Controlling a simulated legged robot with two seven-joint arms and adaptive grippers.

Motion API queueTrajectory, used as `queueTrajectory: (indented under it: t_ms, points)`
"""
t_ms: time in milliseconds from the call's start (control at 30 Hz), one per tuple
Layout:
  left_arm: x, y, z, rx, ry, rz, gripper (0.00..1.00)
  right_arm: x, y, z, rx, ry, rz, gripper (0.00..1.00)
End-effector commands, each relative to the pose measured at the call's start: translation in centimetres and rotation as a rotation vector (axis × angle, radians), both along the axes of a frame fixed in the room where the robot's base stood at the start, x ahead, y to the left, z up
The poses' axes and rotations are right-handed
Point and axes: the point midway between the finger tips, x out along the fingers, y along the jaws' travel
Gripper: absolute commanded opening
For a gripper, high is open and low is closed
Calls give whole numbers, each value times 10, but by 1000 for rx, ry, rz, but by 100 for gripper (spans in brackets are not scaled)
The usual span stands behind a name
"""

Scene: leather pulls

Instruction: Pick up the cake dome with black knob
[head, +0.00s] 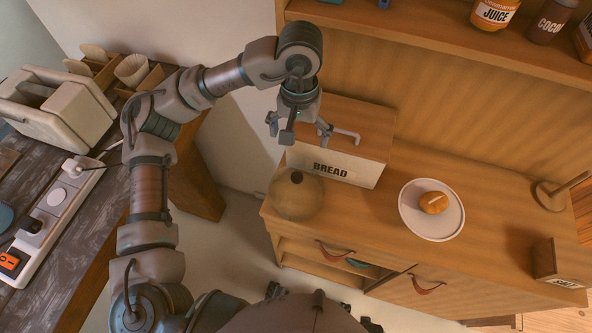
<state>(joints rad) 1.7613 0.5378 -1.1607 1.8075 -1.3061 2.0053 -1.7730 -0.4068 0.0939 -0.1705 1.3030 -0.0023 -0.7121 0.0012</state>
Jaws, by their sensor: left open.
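The cake dome (298,201) is a rounded, see-through, tan-looking cover with a small black knob (297,177) on top. It stands upright at the left front corner of the wooden counter, in front of the bread box. My left gripper (299,130) is open and empty. In the head view it shows above the dome's knob, over the bread box, apart from the dome. Its height above the counter is hard to tell. My right gripper is not in view.
The bread box (333,166) stands right behind the dome. A white plate (445,231) with a bun (433,203) lies to the right on the counter (370,235). A salt box (557,262) is farther right. A shelf with jars (494,12) hangs behind. A power strip (58,200) lies on the left table.

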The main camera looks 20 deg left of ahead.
Motion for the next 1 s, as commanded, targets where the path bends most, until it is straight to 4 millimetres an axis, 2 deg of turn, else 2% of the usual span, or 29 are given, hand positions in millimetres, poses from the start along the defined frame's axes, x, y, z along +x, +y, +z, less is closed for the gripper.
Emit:
queueTrajectory:
  t_ms: [167, 500, 767, 900, 1000]
  points:
    - [-1, -3, -25, 7, 2, -3, 100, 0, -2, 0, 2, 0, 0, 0]
    - [1, 0, -103, 4, 4, 0, 100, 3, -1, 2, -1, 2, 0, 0]
    - [0, 4, -126, -1, 3, 0, 100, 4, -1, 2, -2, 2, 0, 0]
    - [-2, 7, -146, 3, 5, 0, 100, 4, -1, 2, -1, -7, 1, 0]
    - [-2, 7, -161, 3, 5, -2, 100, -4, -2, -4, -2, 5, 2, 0]
